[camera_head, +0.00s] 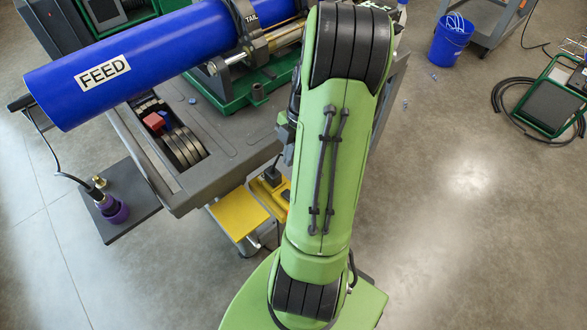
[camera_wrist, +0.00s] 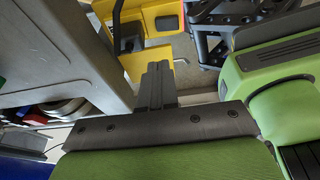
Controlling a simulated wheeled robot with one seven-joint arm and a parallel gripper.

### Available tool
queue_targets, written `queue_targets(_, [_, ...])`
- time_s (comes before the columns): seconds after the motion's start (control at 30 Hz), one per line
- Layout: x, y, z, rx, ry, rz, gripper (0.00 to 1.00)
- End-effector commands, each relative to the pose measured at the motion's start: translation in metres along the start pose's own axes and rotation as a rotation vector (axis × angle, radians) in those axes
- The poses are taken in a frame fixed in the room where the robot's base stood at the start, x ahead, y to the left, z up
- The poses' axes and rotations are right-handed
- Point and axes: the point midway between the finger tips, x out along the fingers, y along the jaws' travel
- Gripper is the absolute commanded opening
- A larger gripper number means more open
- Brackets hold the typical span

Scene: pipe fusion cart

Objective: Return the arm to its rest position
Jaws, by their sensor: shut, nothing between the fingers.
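My green arm stands across the middle of the head view, rising from my green base at the bottom. In the head view only a dark part at the left edge of my arm shows, and my fingers are hidden or unclear there.
A grey cart (camera_head: 195,192) left of my arm carries a blue FEED pipe (camera_head: 150,58) that overhangs its edge. A yellow step (camera_head: 238,213) sits low beside the cart. A blue bucket (camera_head: 451,40) and a black hose (camera_head: 507,108) lie to the right, with clear floor nearer.

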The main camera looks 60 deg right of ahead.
Motion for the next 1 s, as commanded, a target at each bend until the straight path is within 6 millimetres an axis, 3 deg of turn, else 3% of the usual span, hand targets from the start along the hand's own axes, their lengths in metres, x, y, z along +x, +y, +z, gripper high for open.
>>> queue_targets(0.03, [-0.011,0.001,0.001,0.003,-0.003,0.001,0.0])
queue_targets(0.2, [-0.028,0.003,0.001,0.003,-0.001,0.0,0.0])
queue_targets(0.83, [-0.029,0.003,0.001,0.004,-0.001,-0.001,0.0])
queue_targets(0.93, [-0.039,0.009,-0.018,0.048,-0.037,0.0,0.0])
queue_targets(1.0, [-0.054,0.015,-0.05,0.141,-0.098,0.013,0.0])
